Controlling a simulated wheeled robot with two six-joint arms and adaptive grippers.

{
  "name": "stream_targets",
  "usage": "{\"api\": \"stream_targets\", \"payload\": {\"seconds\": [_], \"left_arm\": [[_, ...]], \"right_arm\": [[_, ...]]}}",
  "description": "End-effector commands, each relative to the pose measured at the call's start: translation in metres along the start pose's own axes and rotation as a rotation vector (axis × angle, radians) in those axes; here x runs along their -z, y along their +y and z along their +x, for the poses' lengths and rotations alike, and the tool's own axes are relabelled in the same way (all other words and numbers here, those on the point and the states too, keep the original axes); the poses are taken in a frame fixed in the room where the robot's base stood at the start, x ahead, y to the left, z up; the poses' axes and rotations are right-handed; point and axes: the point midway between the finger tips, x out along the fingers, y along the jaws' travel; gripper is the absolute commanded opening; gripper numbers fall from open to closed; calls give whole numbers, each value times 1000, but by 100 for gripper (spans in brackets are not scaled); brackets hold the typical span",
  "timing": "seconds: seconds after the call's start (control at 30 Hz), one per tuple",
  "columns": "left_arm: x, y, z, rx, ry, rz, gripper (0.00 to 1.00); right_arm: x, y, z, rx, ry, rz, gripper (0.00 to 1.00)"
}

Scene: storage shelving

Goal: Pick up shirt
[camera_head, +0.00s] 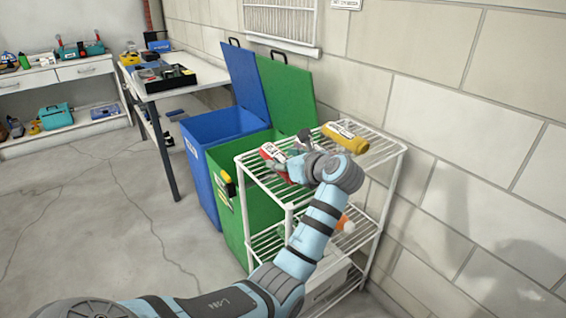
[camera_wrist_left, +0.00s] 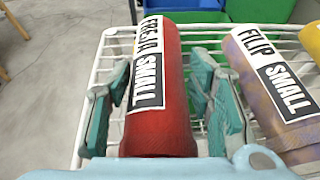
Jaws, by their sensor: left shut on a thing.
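A red rolled shirt (camera_head: 270,152) with a white and black label is at the left side of the white wire rack's top shelf (camera_head: 380,158). In the left wrist view the red shirt (camera_wrist_left: 172,105) lies lengthwise between the teal fingers, and its label reads "SMALL". I cannot tell whether the shirt touches the shelf. My right gripper is out of view.
A yellow roll (camera_head: 345,138) lies farther right. Green (camera_head: 232,190) and blue (camera_head: 203,165) bins with raised lids stand left of the rack. A block wall is behind.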

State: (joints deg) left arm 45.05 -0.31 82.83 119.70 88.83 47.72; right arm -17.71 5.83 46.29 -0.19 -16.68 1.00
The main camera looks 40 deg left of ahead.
Motion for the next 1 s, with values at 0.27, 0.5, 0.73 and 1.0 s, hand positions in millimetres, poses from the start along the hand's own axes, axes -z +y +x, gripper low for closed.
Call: {"api": "stream_targets", "payload": {"seconds": [0.27, 0.5, 0.73, 1.0], "left_arm": [[0, -3, -2, 4, 1, 1, 15], [-28, -3, -14, 5, 0, -2, 15], [-106, -3, -46, 6, -2, -4, 15], [-175, -2, -74, 4, 0, -1, 15]], "right_arm": [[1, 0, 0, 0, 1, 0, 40], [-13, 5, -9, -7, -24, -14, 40], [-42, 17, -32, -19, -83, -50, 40], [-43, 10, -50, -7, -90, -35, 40]]}}
